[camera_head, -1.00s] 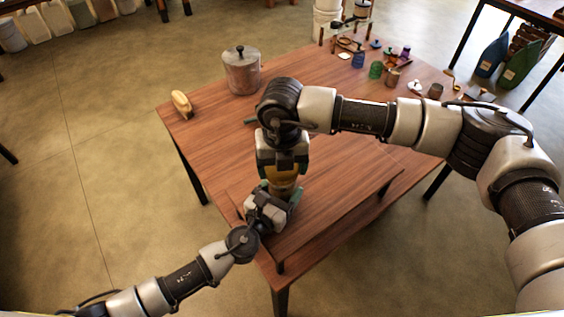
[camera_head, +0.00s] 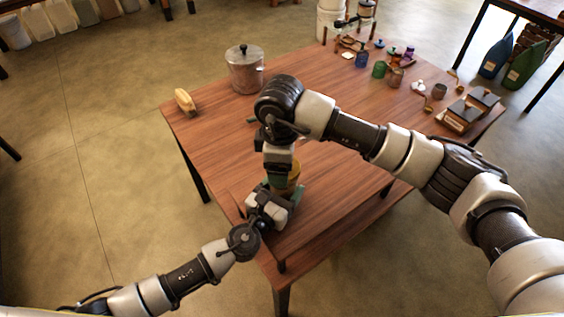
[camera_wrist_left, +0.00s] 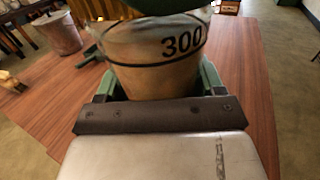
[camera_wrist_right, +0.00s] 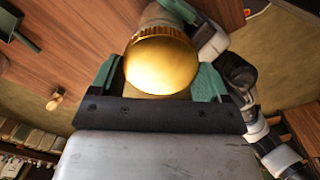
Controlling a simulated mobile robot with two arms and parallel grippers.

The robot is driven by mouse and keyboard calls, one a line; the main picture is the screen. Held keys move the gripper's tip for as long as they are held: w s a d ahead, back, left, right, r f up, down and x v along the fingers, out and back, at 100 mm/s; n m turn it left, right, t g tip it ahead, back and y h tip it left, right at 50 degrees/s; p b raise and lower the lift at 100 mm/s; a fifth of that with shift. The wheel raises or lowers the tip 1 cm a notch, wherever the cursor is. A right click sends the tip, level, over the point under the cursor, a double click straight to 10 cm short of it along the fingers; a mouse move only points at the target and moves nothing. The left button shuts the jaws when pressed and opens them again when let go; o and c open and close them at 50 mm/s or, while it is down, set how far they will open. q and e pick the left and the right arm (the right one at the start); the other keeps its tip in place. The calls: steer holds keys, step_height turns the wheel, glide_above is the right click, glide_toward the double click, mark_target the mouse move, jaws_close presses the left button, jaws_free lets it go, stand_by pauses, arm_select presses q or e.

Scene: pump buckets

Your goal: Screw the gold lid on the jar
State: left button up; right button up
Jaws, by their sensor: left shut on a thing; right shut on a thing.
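The jar (camera_wrist_left: 155,72) fills the top of the left wrist view. It is tan and has a dark "300" on its side. The green fingers of my left gripper (camera_wrist_left: 158,88) are shut on it from both sides. The gold lid (camera_wrist_right: 160,66) is in the right wrist view, round with a ridged rim, between the green fingers of my right gripper (camera_wrist_right: 161,82), which are shut on it. My right gripper is above the left one, and the lid is at the jar's top. The lid's seating on the jar cannot be made out. My right arm partly hides both in the head view.
The wooden table (camera_head: 215,135) holds a lidded metal pot (camera_head: 245,70) and a yellow brush-like object (camera_head: 185,100) at the left. Several small jars, cups and boxes (camera_head: 395,77) stand at the far right. The table's left part is clear.

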steer(key=shift+a+m, duration=0.15)
steer(key=shift+m, duration=0.75)
steer(key=o, duration=0.8)
steer(key=shift+d, duration=0.2)
steer(key=shift+o, duration=0.2)
steer(key=shift+r, duration=2.25)
steer(key=shift+c, duration=0.2)
